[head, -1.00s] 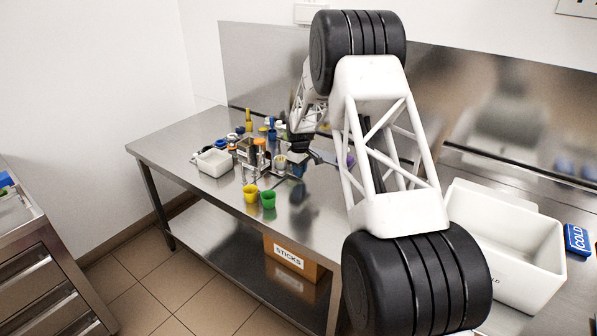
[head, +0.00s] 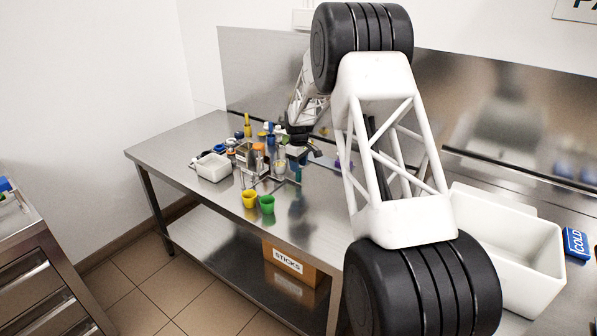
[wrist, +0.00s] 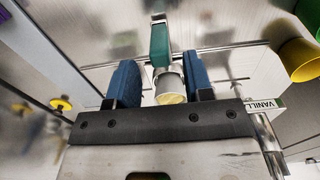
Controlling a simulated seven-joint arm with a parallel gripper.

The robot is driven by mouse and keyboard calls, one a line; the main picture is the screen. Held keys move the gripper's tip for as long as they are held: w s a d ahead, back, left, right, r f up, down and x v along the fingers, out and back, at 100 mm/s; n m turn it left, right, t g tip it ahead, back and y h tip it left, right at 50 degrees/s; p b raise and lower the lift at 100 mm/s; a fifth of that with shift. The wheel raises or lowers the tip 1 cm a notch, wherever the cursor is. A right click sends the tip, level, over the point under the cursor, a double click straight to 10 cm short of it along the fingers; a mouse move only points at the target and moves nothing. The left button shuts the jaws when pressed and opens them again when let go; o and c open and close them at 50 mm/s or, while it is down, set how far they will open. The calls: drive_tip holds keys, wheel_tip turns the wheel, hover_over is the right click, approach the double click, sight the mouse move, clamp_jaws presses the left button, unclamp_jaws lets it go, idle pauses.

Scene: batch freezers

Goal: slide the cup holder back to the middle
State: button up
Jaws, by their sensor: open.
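The cup holder looks like a small metal carrier on a thin rail (wrist: 222,46), with a green upright piece (wrist: 160,42) and a pale grey cup (wrist: 170,82) with cream-coloured contents. My gripper (wrist: 160,66) has its two blue fingers apart, one on each side of the cup and the green piece. I cannot tell whether either finger touches them. In the head view my gripper (head: 303,157) is low over the table, just right of the crowded rack area. The holder is small and partly hidden there.
A yellow cup (head: 249,199) and a green cup (head: 266,204) stand in front of the rail. A white tub (head: 213,167) stands to the left. The steel table (head: 310,205) is clear in front.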

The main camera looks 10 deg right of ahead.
drive_tip(key=shift+r, duration=1.4)
drive_tip(key=shift+s+r, duration=0.2)
drive_tip(key=shift+r, duration=0.05)
drive_tip(key=s+r+m, duration=0.2)
drive_tip(key=s+r, duration=0.5)
drive_tip(key=s, duration=0.3)
drive_tip(key=s+r+m+t, duration=0.1)
drive_tip(key=s+r, duration=0.7)
drive_tip(key=s, duration=0.3)
drive_tip(key=s+r+m, duration=0.2)
drive_tip(key=s+r, duration=0.5)
drive_tip(key=s, duration=0.3)
drive_tip(key=s+f+m+t, duration=0.1)
drive_tip(key=s+m, duration=0.3)
drive_tip(key=s, duration=3.1)
drive_tip(key=shift+s+f+t, duration=0.25)
drive_tip(key=shift+s+t, duration=0.05)
drive_tip(key=shift+s, duration=0.1)
